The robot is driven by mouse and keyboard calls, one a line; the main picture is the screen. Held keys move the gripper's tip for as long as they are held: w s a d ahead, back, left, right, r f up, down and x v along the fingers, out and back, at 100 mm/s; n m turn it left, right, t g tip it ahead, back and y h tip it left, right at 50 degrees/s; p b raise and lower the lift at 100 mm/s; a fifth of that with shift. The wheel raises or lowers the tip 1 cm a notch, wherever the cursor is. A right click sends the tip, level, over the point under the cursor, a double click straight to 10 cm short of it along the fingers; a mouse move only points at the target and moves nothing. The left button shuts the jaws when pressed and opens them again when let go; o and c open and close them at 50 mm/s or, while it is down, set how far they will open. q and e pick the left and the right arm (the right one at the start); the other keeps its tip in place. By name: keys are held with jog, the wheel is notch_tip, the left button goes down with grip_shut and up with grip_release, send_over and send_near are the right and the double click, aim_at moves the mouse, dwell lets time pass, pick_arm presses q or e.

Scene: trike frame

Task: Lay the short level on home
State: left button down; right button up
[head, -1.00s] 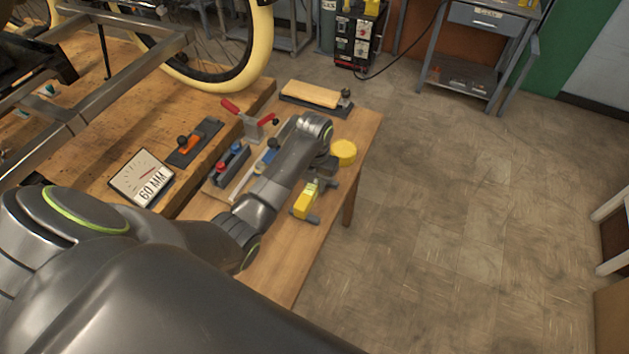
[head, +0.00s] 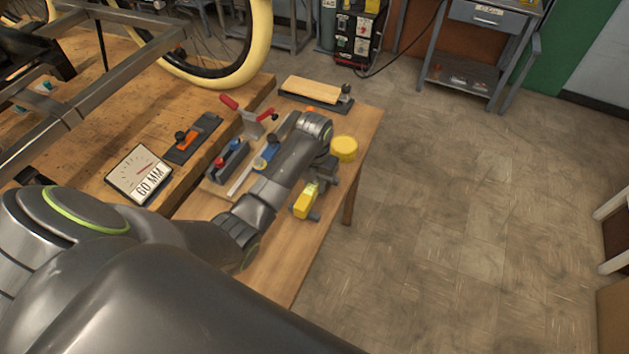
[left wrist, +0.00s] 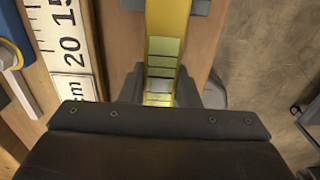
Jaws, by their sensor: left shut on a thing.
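The short level is a yellow bar (head: 304,202) at the right edge of the small wooden table in the head view. In the left wrist view, the yellow bar (left wrist: 168,18) runs up the picture from between my fingers, with a greenish-yellow, banded face near them. My left gripper (left wrist: 159,92) is shut on it, with a dark finger on each side. In the head view, my left arm hides part of the gripper and the table. I cannot tell which spot is home. My right gripper is not in view.
A ruler (left wrist: 67,40) lies left of the level. A yellow round thing (head: 343,149), a blue tool (head: 266,158), a red-handled clamp (head: 252,124) and a wood-topped block (head: 311,92) are close by.

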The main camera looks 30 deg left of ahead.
pick_arm(q)
jog(key=shift+f, duration=0.3)
jog(key=c, duration=1.2)
grip_release()
jog(key=shift+o, duration=0.9)
notch_tip(320, 180, up, 5)
jog(key=shift+r, duration=0.1)
notch_tip(320, 180, up, 5)
jog(key=shift+f+p, duration=0.15)
jog(key=shift+p, duration=0.55)
notch_tip(320, 180, up, 8)
jog(key=p, duration=0.8)
jog(key=shift+f, duration=0.2)
